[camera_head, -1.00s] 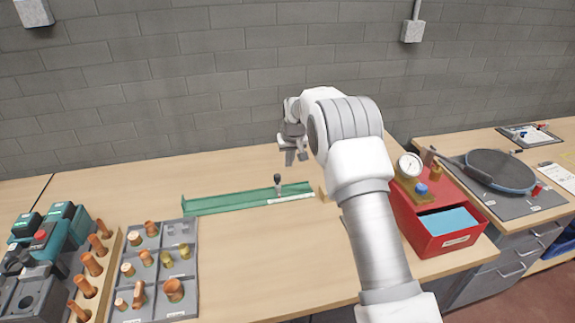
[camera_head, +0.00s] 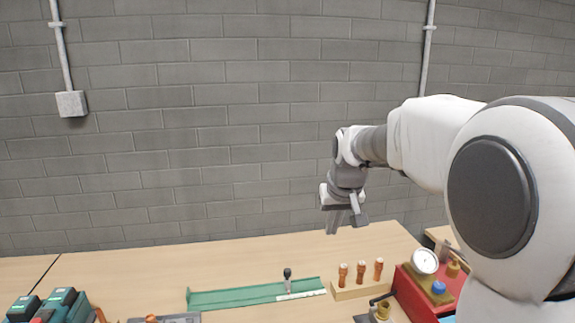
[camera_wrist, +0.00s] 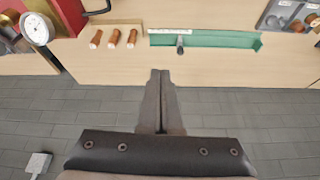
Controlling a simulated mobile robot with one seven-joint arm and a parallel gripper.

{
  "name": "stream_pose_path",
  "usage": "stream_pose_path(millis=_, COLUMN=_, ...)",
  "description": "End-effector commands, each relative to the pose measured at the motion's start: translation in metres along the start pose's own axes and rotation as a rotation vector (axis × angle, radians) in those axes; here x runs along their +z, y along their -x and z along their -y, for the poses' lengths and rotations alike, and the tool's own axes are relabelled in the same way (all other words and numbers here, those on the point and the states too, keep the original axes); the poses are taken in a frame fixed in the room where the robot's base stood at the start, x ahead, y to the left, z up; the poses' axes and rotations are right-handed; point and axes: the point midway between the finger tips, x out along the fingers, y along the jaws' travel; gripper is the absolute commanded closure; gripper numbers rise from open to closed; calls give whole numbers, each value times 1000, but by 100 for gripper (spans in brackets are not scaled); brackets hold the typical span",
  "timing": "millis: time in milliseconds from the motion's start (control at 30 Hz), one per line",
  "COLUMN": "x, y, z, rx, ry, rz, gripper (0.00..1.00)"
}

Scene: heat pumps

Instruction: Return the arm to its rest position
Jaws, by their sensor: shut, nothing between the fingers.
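My gripper (camera_head: 346,222) hangs in the air above the back of the wooden bench, in front of the grey block wall, with its fingers pointing down. In the wrist view my gripper's fingers (camera_wrist: 160,75) are together with nothing between them. My white arm reaches in from the right of the head view and covers part of the bench's right side.
A green tray (camera_head: 230,299) with a dark-knobbed piece (camera_head: 288,275) lies below and left of my gripper. A wooden block with several copper fittings (camera_head: 361,292) and a red box with a gauge (camera_head: 413,290) stand right. The air left of my gripper is clear.

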Motion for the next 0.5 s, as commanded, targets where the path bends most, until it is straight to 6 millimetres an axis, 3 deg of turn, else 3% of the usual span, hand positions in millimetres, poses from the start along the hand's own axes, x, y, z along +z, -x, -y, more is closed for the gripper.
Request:
stream_pose_path(millis=33, x=13, y=18, z=-2, rx=2, ry=-6, rz=-9, gripper=100)
stream_pose_path(millis=200, x=60, y=61, z=-6, rx=11, ry=-22, rz=-25, gripper=100)
stream_pose_path(millis=500, x=154, y=111, z=-10, rx=28, ry=-53, rz=-51, gripper=100)
